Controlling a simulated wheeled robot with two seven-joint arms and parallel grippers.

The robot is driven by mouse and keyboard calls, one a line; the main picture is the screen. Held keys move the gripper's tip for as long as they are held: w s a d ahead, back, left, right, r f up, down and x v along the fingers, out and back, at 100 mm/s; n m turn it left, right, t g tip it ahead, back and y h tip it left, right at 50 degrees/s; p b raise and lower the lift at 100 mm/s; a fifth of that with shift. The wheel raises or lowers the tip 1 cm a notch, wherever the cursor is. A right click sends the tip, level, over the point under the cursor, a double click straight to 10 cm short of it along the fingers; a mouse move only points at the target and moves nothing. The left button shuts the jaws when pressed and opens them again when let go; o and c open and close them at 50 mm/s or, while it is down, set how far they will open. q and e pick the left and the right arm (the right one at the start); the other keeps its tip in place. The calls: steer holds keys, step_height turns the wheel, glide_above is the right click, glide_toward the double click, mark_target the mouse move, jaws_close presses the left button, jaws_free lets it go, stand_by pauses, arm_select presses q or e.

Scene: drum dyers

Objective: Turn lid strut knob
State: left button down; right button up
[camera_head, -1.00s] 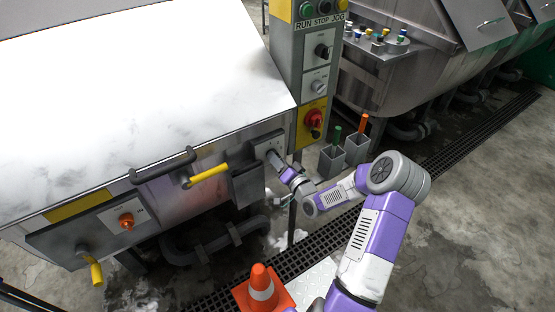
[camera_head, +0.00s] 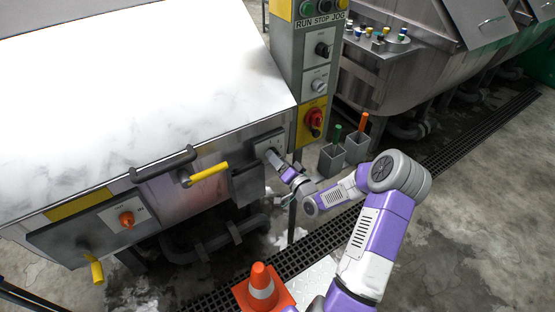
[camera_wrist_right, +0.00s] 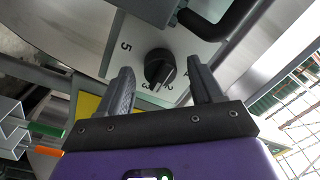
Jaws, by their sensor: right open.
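The lid strut knob (camera_wrist_right: 159,68) is black and round with a raised grip bar, on a pale dial plate (camera_wrist_right: 135,48) with printed numbers. My right gripper (camera_wrist_right: 158,75) is open, with one finger on each side of the knob. There is a visible gap between the knob and each finger. In the head view my right gripper (camera_head: 277,162) is at the small panel on the right end of the white-lidded machine and hides the knob there. My left gripper is not in view.
A black bar handle (camera_head: 163,165) and a yellow lever (camera_head: 208,171) stick out left of my gripper. A control column (camera_head: 305,70) with a red switch (camera_head: 314,118) stands close on the right. An orange cone (camera_head: 262,284) stands on the floor below.

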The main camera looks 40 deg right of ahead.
steer(key=s+p, duration=0.1)
steer(key=s, duration=0.6)
steer(key=shift+a, duration=0.3)
steer(key=shift+f, duration=0.1)
